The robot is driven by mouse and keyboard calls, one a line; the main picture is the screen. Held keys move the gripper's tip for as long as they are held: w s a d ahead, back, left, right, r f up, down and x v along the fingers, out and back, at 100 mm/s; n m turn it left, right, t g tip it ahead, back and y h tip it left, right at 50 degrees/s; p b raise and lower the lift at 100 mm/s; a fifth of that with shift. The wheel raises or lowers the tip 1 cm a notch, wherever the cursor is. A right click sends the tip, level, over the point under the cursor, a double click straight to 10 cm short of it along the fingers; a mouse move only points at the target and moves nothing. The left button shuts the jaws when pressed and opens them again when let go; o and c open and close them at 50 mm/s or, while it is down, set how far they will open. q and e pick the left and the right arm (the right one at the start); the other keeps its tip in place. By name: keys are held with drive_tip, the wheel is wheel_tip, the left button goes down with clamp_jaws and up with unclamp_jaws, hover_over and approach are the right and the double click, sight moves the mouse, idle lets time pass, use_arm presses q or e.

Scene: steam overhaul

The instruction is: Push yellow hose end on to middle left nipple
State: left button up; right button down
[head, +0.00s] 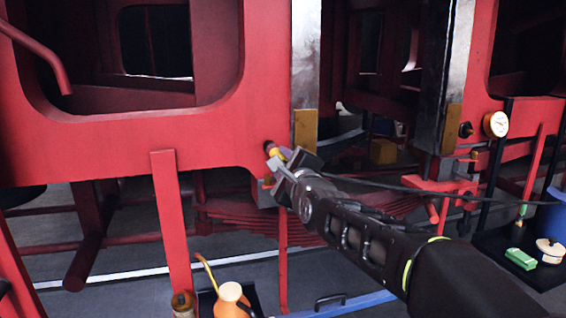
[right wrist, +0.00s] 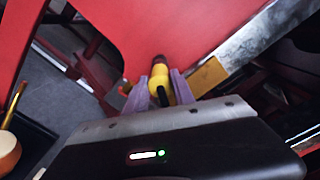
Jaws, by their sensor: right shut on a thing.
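My right gripper (head: 279,167) reaches in from the right and is shut on the yellow hose end (head: 279,153), close against the red frame plate. In the right wrist view my right gripper (right wrist: 162,92) has its pale purple fingers on both sides of the yellow hose end (right wrist: 160,80). A dark reddish-brown piece (right wrist: 160,61) is at the hose end's far tip, against the red plate. I cannot tell whether the hose end is seated on a nipple there. My left gripper is not in view.
The red frame (head: 215,145) fills the left and centre. An orange oil can (head: 231,302) stands below. A green box (head: 521,258) lies in a black tray at right.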

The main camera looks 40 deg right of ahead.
drive_tip(key=shift+w+d+r+p, duration=0.15)
drive_tip(key=shift+w+d+p, duration=0.15)
drive_tip(key=shift+w, duration=0.4)
drive_tip(key=c, duration=1)
unclamp_jaws()
drive_tip(key=shift+a+f, duration=0.1)
drive_tip(key=shift+f, duration=0.1)
drive_tip(key=shift+s+a+b, duration=0.15)
drive_tip(key=shift+s+b, duration=0.2)
drive_tip(key=shift+b, duration=0.05)
drive_tip(key=b+v, duration=0.3)
drive_tip(key=v, duration=0.4)
